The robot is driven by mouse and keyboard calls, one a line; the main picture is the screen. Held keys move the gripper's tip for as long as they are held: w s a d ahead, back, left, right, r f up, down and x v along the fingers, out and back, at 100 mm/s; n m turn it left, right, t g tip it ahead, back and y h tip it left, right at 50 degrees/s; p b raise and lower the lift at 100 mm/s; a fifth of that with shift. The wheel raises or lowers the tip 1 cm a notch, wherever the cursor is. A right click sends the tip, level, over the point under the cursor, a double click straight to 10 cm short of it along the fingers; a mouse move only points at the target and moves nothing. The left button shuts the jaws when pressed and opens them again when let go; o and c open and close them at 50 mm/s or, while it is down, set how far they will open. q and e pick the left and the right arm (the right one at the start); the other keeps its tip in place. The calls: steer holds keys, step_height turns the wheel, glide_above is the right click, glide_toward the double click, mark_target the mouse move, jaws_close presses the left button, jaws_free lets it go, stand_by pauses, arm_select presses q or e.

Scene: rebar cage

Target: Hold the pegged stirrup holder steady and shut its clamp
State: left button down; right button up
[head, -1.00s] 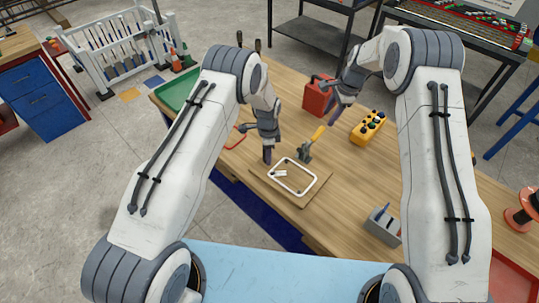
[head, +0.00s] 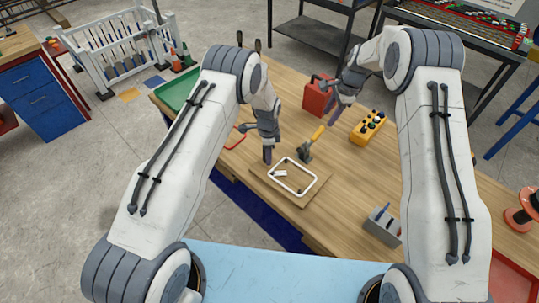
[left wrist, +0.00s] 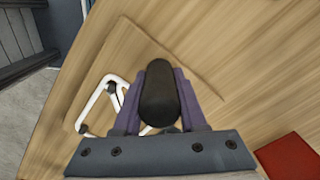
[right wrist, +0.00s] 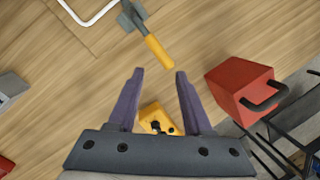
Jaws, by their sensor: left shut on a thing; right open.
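The stirrup holder is a wooden board (head: 303,200) near the table's front edge, with a white rounded stirrup (head: 293,176) lying on it around dark pegs. My left gripper (head: 267,158) is at the board's left side, shut on a black rounded knob (left wrist: 160,97), which hides what is below it. The clamp (head: 304,152) stands at the board's back edge, its yellow handle (head: 318,132) slanting up, away from the stirrup. The handle also shows in the right wrist view (right wrist: 158,52). My right gripper (right wrist: 160,73) is open and empty, apart from the handle, behind it in the head view.
A red box (head: 317,97) with a dark handle and a yellow button box (head: 368,127) stand near my right gripper. A grey container (head: 382,227) stands front right, a green tray (head: 178,92) back left. The table between board and grey container is clear.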

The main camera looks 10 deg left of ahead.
steer(key=c, duration=0.4)
steer(key=shift+s+f, duration=0.15)
steer(key=shift+f, duration=0.05)
jaws_close()
steer(key=s+f+m+y, duration=0.3)
steer(key=s+f+y, duration=0.3)
steer(key=f+y, duration=0.15)
steer(key=d+f+m+t, duration=0.1)
steer(key=d+t, duration=0.1)
steer(key=d+f+m+t, duration=0.1)
steer(key=d+m+t, duration=0.1)
steer(key=w+d+f+m+t, duration=0.1)
steer(key=d+t, duration=0.1)
steer(key=shift+w+d+f+m, duration=0.1)
steer(key=shift+d+f+m, duration=0.15)
steer(key=shift+d+m, duration=0.15)
steer(key=shift+w+d+f+m+t+h, duration=0.1)
steer(key=shift+d+f+m+t+h, duration=0.1)
steer(key=shift+d+m+t+h, duration=0.3)
steer(key=shift+n, duration=0.3)
